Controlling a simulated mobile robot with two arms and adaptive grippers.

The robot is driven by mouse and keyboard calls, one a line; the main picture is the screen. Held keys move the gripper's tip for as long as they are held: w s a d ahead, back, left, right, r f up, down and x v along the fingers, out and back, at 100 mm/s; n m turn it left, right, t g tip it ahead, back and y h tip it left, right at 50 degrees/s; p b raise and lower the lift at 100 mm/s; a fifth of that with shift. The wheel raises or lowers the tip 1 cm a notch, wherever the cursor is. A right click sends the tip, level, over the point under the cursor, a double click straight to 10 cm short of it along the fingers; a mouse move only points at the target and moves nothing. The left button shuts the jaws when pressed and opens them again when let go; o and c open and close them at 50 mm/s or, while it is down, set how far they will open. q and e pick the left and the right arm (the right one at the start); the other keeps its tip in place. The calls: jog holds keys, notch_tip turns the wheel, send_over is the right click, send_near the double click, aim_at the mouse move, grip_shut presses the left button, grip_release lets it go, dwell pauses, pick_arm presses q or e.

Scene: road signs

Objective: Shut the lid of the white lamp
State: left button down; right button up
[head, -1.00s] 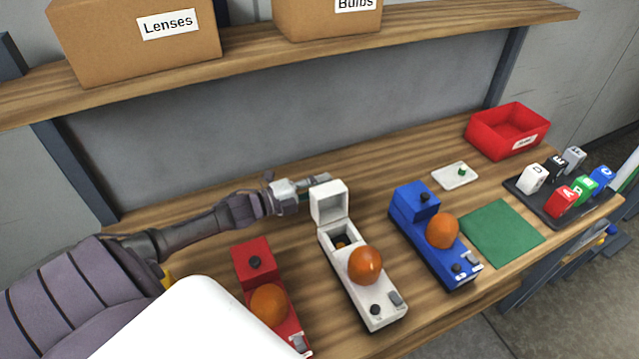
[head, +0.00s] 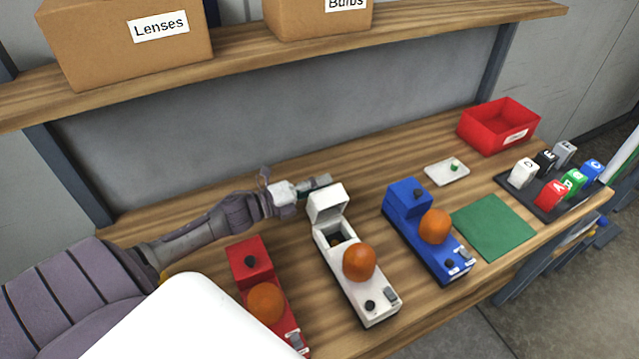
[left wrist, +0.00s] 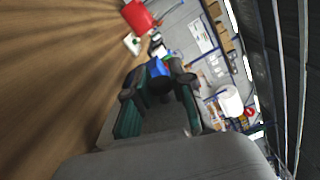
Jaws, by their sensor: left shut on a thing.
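The white lamp (head: 381,308) stands on the workbench between the red and blue lamps, with an orange dome and a black knob on top. Its lid (head: 327,206) is at the far end, raised and tilted a little forward, and the compartment (head: 337,238) below it is open. My left gripper (head: 318,182) is at the upper back edge of the lid and shut on it. In the left wrist view its fingers (left wrist: 158,100) stand apart around a grey surface, which I take to be the lid. My right gripper is not in view.
The red lamp (head: 248,265) stands left, close to my arm. The blue lamp (head: 408,201) stands right. Further right are a green mat (head: 493,226), a white tray (head: 440,175), a red bin (head: 490,140) and a black rack (head: 545,207) of lettered blocks. A shelf (head: 420,38) with boxes overhangs the back.

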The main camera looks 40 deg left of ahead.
pick_arm(q)
jog(key=shift+f, duration=0.1)
jog(key=c, duration=1)
grip_release()
jog(key=shift+s, duration=0.1)
jog(key=v, duration=1.2)
